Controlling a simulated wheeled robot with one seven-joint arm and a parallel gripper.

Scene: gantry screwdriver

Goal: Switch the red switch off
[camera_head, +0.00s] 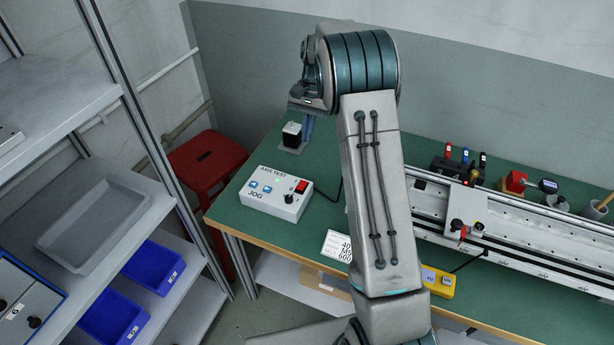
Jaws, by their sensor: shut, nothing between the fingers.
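The red switch (301,186) is on the top right of a white control box (273,205) marked "AXIS TEST" and "JOG". The box lies on the left part of the green table and also carries blue buttons and a black knob. Which way the switch is tipped is too small to tell. My gripper (308,128) points down at the end of my arm, above the table's back left part. It appears behind and above the control box, apart from the switch. Its fingers are shut and empty, and partly hidden by my wrist.
A small black and white object (291,135) stands beside my gripper. A linear rail (520,220) runs along the table's right side, with a yellow box (438,282) in front. A red stool (208,160) and a shelf with blue bins (155,267) stand left.

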